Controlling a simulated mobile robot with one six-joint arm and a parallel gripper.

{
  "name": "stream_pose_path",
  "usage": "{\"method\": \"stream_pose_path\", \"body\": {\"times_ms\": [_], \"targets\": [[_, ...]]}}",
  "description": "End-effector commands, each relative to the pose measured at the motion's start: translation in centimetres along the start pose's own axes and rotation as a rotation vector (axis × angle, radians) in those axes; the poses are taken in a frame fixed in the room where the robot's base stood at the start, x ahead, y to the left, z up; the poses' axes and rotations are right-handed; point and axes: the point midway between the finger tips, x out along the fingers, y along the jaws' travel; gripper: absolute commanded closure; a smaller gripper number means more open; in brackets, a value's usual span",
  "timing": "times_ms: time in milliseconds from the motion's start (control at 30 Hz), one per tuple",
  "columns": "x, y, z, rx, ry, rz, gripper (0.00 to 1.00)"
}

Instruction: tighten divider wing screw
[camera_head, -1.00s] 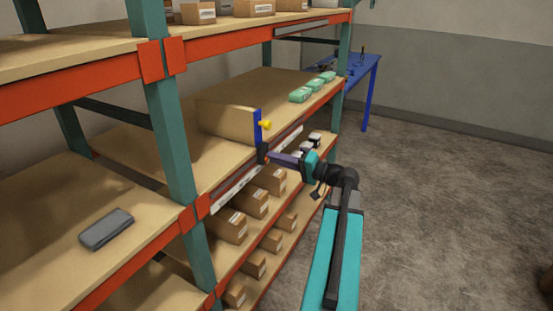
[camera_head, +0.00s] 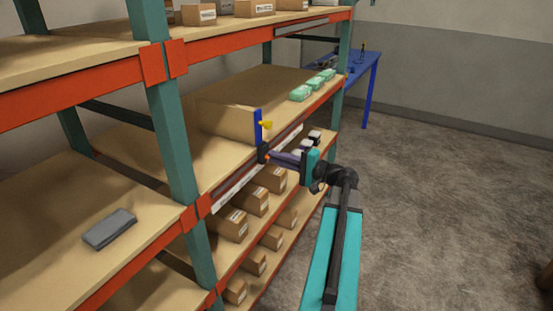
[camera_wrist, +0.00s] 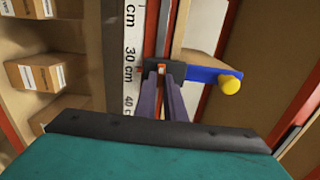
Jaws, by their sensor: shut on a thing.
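The divider (camera_head: 225,118) is a tan upright panel on the middle shelf, with a blue front edge (camera_head: 258,126) and a yellow knob (camera_head: 266,125). A black block (camera_head: 262,153) sits at the foot of the blue edge, at the shelf's front rail. It also shows in the wrist view (camera_wrist: 149,76), with a small orange wing screw (camera_wrist: 162,70) at its front. My gripper (camera_head: 270,157) is shut on the wing screw, its purple fingers reaching in from the aisle side. The fingers partly hide the screw.
A ruler strip (camera_wrist: 130,60) with cm marks runs along the shelf front beside the block. Cardboard boxes (camera_head: 233,226) fill the lower shelf. Green packs (camera_head: 300,93) lie beyond the divider. The aisle floor (camera_head: 440,200) on the right is mostly clear.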

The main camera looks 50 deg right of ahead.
Motion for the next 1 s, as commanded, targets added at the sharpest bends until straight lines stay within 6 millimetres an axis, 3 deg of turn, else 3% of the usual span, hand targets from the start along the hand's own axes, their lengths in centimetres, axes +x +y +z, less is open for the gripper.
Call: {"method": "stream_pose_path", "body": {"times_ms": [67,100,200,667,1000], "targets": [[-0.1,0.1,-0.1,0.001,0.002,0.002,1.0],[-0.1,0.1,-0.1,0.001,0.003,0.002,0.87],[-0.1,0.1,-0.1,0.001,0.002,0.002,0.71],[-0.5,0.1,0.0,-0.001,0.002,0.001,0.71],[-4.1,0.2,0.0,-0.001,0.003,0.001,0.71]]}}
